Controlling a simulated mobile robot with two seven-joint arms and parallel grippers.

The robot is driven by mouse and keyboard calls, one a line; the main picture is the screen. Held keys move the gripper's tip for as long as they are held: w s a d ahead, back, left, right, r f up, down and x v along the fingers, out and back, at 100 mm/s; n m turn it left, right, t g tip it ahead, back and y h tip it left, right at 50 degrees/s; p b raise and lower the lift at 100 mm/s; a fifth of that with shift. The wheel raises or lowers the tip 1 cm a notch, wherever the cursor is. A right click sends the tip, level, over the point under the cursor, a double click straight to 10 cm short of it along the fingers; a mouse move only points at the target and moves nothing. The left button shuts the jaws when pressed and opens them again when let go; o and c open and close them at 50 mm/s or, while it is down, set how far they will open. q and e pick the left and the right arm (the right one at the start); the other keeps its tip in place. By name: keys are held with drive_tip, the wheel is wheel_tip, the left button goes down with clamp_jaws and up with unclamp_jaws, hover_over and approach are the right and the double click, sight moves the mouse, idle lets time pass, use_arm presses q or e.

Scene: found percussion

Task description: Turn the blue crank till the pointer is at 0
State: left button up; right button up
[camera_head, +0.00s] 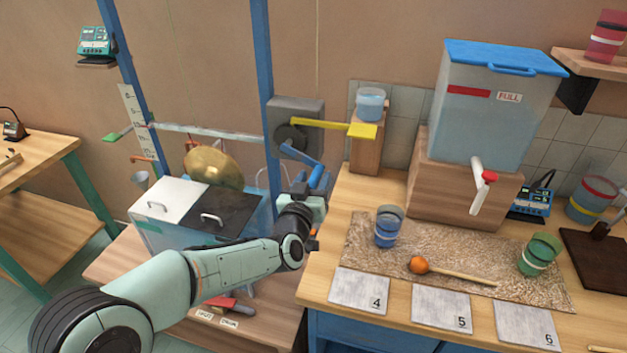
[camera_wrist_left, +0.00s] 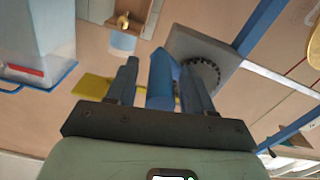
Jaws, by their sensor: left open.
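The blue crank (camera_head: 300,154) is on a grey box (camera_head: 296,112) fixed to a blue post; its arm slopes down to the right to a blue handle (camera_head: 317,176). My left gripper (camera_head: 314,188) is at this handle. In the left wrist view the handle (camera_wrist_left: 162,82) stands between the two fingers of my open left gripper (camera_wrist_left: 160,90), with gaps visible at its sides. A toothed dark ring (camera_wrist_left: 201,76) shows on the box. A pale marked strip (camera_head: 131,108) hangs at the left post; its marks are too small to read, and I cannot tell which part is the pointer. My right gripper is not visible.
A yellow lever (camera_head: 335,126) sticks out right of the box, close above the crank. A wooden block with a blue cup (camera_head: 370,103) stands beyond it. The bench (camera_head: 335,215) lies to the right, and a gold gong (camera_head: 212,166) hangs to the left.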

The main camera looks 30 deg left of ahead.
use_arm(q)
clamp_jaws()
drive_tip(key=shift+d+r+n, duration=0.1)
drive_tip(key=shift+r+n, duration=0.3)
drive_tip(key=shift+r, duration=0.05)
idle(0.3)
